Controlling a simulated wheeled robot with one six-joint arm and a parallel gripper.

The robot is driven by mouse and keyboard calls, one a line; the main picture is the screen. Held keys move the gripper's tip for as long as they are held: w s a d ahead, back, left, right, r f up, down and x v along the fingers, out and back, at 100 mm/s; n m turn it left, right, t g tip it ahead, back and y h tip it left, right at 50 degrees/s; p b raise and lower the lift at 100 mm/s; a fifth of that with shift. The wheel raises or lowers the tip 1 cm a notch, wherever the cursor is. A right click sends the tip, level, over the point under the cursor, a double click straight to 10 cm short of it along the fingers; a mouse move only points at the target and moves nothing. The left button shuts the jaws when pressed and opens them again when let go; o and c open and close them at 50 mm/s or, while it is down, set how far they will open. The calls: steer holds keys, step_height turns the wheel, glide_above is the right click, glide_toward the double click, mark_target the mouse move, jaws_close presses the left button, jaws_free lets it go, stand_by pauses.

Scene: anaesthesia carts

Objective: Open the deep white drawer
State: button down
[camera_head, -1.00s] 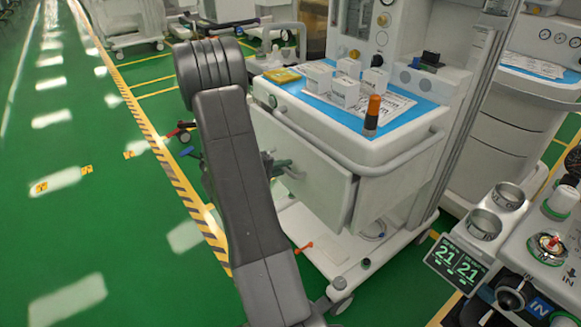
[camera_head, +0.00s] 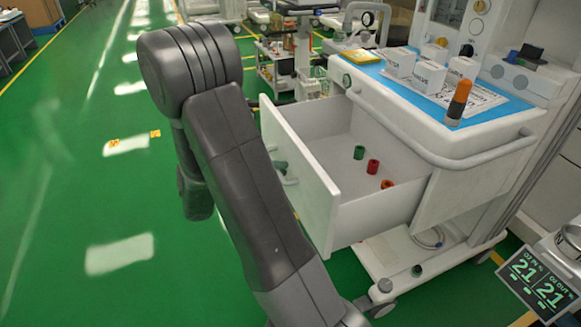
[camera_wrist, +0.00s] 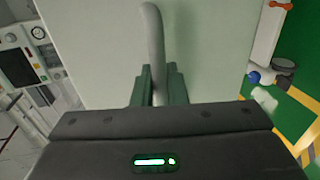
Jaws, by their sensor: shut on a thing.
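The deep white drawer (camera_head: 318,213) stands pulled well out of the cart (camera_head: 440,185) in the head view. Inside it lie a green, a red and an orange small cylinder (camera_head: 373,167). Its handle (camera_head: 290,181) is on the front panel, partly hidden by my arm. In the wrist view the curved handle (camera_wrist: 155,45) runs down between the green fingers of my gripper (camera_wrist: 158,84), which is shut on it. The pale drawer front (camera_wrist: 205,50) fills the wrist view behind the handle. In the head view only a bit of my gripper (camera_head: 281,168) shows beside my arm.
The cart's blue top (camera_head: 500,105) bears white boxes (camera_head: 422,76) and an orange-capped bottle (camera_head: 459,102). A white rail (camera_head: 430,150) runs around its edge. A low base shelf (camera_head: 390,268) extends under the drawer. Green floor (camera_head: 100,190) lies clear to the left.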

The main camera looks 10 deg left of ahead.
steer(key=shift+s+a, duration=0.25)
steer(key=shift+a, duration=0.05)
steer(key=c, duration=1.8)
jaws_free()
steer(key=p+v, duration=0.3)
steer(key=v, duration=1)
steer(key=shift+s+a, duration=0.2)
steer(key=shift+a, duration=0.15)
steer(key=shift+d, duration=0.1)
